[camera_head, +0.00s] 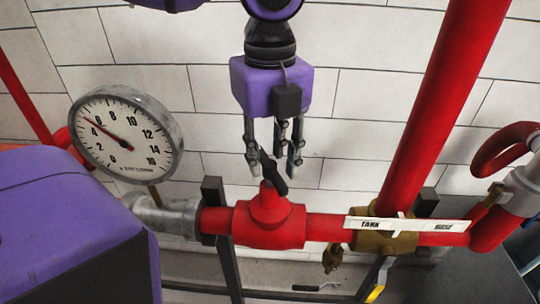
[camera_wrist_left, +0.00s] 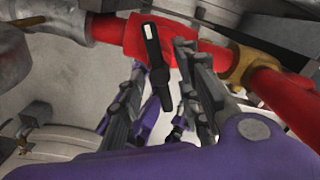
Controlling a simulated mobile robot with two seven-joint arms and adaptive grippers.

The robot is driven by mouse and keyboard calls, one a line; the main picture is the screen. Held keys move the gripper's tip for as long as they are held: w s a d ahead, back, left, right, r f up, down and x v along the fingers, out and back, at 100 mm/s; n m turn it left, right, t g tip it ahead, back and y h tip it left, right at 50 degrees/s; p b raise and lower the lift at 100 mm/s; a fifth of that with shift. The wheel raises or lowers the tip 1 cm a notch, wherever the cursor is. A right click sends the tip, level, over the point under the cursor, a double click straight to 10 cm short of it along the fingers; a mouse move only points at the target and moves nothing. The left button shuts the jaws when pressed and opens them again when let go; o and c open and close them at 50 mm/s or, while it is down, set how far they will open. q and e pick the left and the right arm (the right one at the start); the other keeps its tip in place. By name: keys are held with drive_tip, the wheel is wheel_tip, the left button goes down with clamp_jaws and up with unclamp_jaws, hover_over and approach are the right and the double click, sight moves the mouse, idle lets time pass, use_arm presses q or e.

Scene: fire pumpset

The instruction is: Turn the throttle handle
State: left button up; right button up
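The black throttle handle (camera_head: 272,174) sits on top of the red valve body (camera_head: 269,218) in the pipe line and is tilted. In the left wrist view the handle (camera_wrist_left: 157,65) shows as a black lever with a pale patch, against the red pipe (camera_wrist_left: 112,28). My left gripper (camera_head: 273,162) points down just above the valve. Its fingers are spread, with the handle's upper part between them. In the left wrist view fingers show on both sides of the handle, with gaps. Whether any finger touches it I cannot tell. My right gripper is in neither view.
A round pressure gauge (camera_head: 121,133) stands at the left. A thick red pipe (camera_head: 433,110) rises at the right, by a brass fitting (camera_head: 384,230) and a white TANK label (camera_head: 404,224). A white block wall (camera_head: 350,135) is behind. Open space surrounds the gripper above the valve.

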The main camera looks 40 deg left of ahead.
use_arm(q)
drive_tip(key=shift+f, duration=0.3)
clamp_jaws()
drive_tip(key=shift+n, duration=0.8)
unclamp_jaws()
